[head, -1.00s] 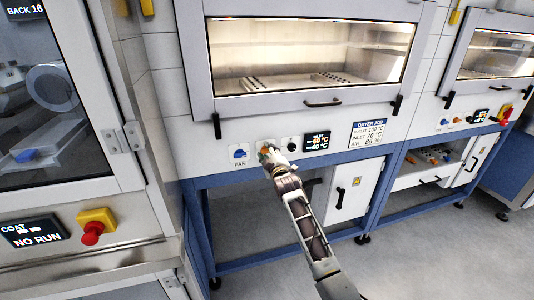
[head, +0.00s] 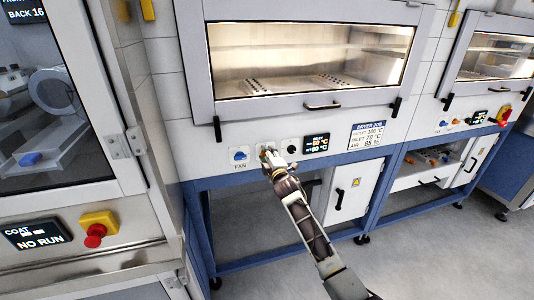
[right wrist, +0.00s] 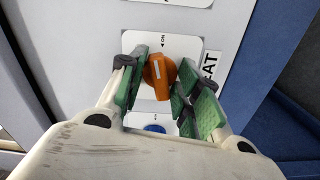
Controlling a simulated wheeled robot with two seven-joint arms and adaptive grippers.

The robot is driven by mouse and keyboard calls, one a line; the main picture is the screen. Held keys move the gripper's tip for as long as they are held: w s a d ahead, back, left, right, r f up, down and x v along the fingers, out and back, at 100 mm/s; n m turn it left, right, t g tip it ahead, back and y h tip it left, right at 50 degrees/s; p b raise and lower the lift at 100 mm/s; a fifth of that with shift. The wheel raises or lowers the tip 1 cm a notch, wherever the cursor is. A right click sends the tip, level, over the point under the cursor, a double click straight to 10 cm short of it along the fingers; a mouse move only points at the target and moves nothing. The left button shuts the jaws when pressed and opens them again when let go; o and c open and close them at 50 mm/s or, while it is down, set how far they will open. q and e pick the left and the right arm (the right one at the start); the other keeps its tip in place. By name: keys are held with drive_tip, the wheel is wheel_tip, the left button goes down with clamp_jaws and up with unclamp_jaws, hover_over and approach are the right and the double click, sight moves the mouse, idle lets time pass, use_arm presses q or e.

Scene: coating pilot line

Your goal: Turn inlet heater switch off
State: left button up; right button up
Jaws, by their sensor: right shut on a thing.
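The orange heater switch (right wrist: 159,74) sits on a white plate in the right wrist view. A white line on its face points roughly toward the "ON" mark, and a partly hidden label ends in "AT". My right gripper (right wrist: 160,82) is shut on the switch, with green pads on either side of it. In the head view my right gripper (head: 268,157) is at the dryer panel, just right of the blue fan switch (head: 239,155), and mostly hides the orange switch. My left gripper is not in view.
A black knob (head: 292,146) and a temperature display (head: 316,143) are right of my gripper. The dryer window (head: 310,60) with its handle is above. A blue frame rail (head: 235,176) runs below. A red stop button (head: 95,236) stands at left.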

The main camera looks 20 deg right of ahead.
drive_tip(key=shift+f+n+p, duration=0.1)
drive_tip(key=shift+n+p, duration=0.65)
drive_tip(key=shift+n, duration=1.95)
drive_tip(key=n+p, duration=0.3)
drive_tip(key=n, duration=0.6)
drive_tip(key=shift+p, duration=0.3)
drive_tip(key=o, duration=1.2)
